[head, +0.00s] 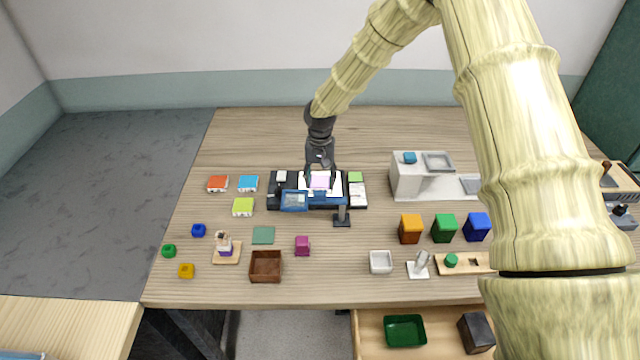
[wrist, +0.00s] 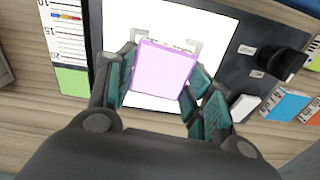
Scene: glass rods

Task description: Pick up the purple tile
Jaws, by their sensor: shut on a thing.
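The purple tile (wrist: 165,68), a pale pinkish-purple square, sits between the two teal-padded fingers of my gripper (wrist: 158,82) in the wrist view. The fingers are shut on its sides. In the head view the tile (head: 320,182) shows small, with my gripper (head: 320,168) just above and behind it. Behind the tile in the wrist view is a bright white panel (wrist: 215,35) on a dark device. I cannot tell whether the tile is lifted clear of the panel.
The dark device (head: 275,199) carries a blue part and small cards. A white and grey station (head: 405,185) stands to its right. Orange, green and blue boxes (head: 410,229) are in front of it. A brown box (head: 266,266) and small blocks stand front left. An open drawer (head: 372,330) juts forward.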

